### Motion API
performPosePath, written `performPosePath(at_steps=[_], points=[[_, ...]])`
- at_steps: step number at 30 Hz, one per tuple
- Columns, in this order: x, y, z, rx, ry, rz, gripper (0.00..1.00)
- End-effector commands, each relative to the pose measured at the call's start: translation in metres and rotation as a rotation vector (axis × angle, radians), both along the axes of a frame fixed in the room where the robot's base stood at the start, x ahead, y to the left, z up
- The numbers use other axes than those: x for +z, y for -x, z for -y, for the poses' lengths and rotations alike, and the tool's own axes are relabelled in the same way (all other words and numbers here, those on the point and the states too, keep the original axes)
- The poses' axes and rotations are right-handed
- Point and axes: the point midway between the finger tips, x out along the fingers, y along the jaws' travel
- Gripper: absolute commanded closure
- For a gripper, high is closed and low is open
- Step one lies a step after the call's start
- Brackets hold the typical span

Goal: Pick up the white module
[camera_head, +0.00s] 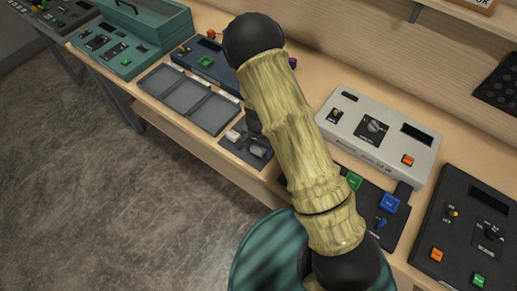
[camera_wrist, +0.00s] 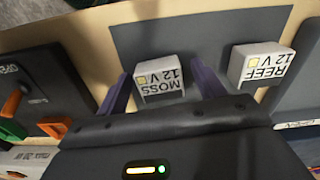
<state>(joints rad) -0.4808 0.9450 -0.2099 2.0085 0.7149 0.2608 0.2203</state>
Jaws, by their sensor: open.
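Two white modules stand on a dark grey pad (camera_wrist: 200,38) in the wrist view. One, labelled MOSS 12 V (camera_wrist: 161,82), lies between the two purple fingers of my gripper (camera_wrist: 160,80). The fingers are open, one on each side of it; I cannot tell whether either touches it. The other, labelled REEF 12 V (camera_wrist: 262,62), is to the right, outside the right finger. In the head view, small pale blocks (camera_head: 232,135) show on the dark pad (camera_head: 237,151) beside my arm, their labels unreadable. My gripper is hidden there by the arm.
Empty grey trays (camera_head: 188,98) lie left of the pad on the wooden bench. A white console (camera_head: 390,129) with a knob stands to the right, with a dark panel (camera_head: 374,204) with green and blue buttons in front. A black console (camera_head: 470,235) is at far right.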

Motion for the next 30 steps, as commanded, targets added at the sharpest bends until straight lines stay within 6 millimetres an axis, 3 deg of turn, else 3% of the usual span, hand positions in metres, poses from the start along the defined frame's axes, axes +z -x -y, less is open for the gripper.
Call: performPosePath(at_steps=[10, 17, 18, 30], points=[[0.0, 0.0, 0.0, 0.0, 0.0, 0.0, 0.33], [0.0, 0.0, 0.0, 0.0, 0.0, 0.0, 0.78], [0.0, 0.0, 0.0, 0.0, 0.0, 0.0, 0.8], [0.01, -0.001, -0.001, 0.002, -0.001, 0.004, 0.8]])
